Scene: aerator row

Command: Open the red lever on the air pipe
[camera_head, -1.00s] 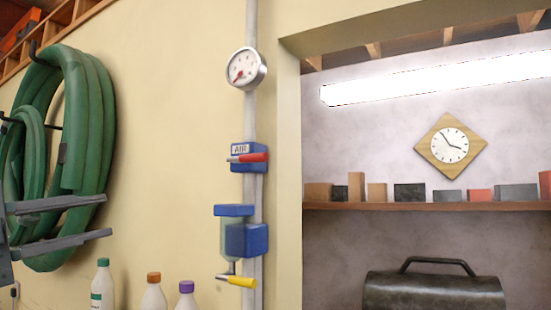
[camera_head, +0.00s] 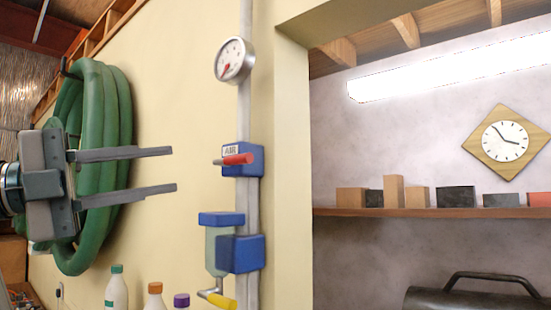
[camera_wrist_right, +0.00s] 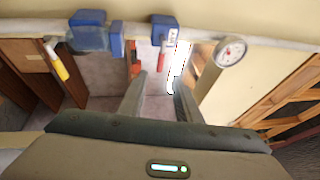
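The air pipe (camera_head: 246,100) runs vertically up the cream wall. On it sits a blue valve block (camera_head: 254,160) with an "AIR" label. Its red lever (camera_head: 238,159) lies roughly horizontal across the pipe. The block (camera_wrist_right: 165,20) and red lever (camera_wrist_right: 162,52) also show in the right wrist view, beyond the fingers. My right gripper (camera_head: 173,168) is open and empty, left of the lever, with its two fingers pointing right. In the wrist view the right gripper (camera_wrist_right: 160,88) shows both fingers apart with nothing between them. My left gripper is out of view.
A round gauge (camera_head: 234,61) sits above the valve. Below is a blue filter unit (camera_head: 240,253) with a yellow lever (camera_head: 222,301). A green hose coil (camera_head: 105,100) hangs behind my gripper. Bottles (camera_head: 116,290) stand below. Right of the pipe is an alcove with a shelf (camera_head: 430,212).

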